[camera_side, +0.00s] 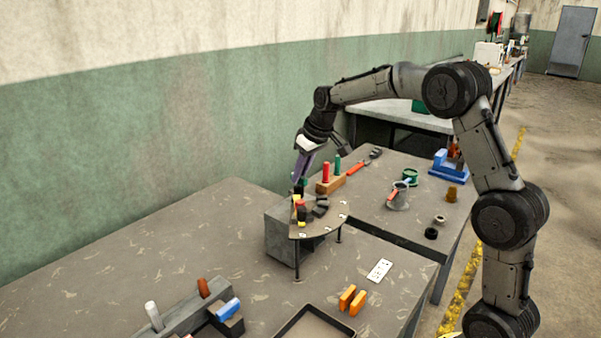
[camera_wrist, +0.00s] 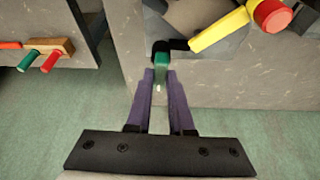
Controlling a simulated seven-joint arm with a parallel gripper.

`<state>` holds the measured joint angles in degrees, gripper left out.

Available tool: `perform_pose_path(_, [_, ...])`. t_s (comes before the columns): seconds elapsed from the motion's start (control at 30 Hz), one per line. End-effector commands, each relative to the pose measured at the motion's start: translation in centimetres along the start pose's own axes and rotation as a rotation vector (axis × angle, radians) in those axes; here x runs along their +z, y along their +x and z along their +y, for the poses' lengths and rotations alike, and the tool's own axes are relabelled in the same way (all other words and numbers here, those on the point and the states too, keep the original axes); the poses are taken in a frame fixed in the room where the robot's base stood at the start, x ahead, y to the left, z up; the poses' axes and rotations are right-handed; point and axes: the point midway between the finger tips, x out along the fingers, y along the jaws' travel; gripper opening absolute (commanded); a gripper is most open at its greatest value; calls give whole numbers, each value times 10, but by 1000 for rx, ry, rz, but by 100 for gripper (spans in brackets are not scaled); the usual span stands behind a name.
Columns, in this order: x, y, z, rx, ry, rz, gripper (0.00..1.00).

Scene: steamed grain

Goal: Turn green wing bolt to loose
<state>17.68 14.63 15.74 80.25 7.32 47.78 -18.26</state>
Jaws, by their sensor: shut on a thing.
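The green wing bolt (camera_wrist: 161,62) sits at the edge of the grey block fixture, beside a black part. In the wrist view its green body lies between the tips of the purple fingers of my gripper (camera_wrist: 160,76), which is shut on it. In the side view my gripper (camera_side: 300,178) comes down from above onto the far side of the grey fixture (camera_side: 285,232), and the bolt is mostly hidden there by the fingers.
A yellow bar with a red knob (camera_wrist: 272,14) is right of the bolt. A wooden block (camera_side: 330,184) with red and green pegs stands behind the fixture. Orange blocks (camera_side: 352,300), a white card (camera_side: 379,270) and a dark tray (camera_side: 290,332) lie in front.

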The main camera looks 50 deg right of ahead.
Motion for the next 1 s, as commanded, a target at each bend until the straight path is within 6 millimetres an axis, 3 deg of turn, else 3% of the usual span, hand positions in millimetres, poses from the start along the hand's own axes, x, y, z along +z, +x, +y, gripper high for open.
perform_pose_path(0.47, [-1,-1,0,-28,-69,3,0])
perform_pose_path(0.5, [-1,-1,0,-28,-69,3,25])
perform_pose_path(0.63, [-1,-1,0,-28,-68,2,49])
perform_pose_path(1.0, [0,-4,1,-28,-67,2,50])
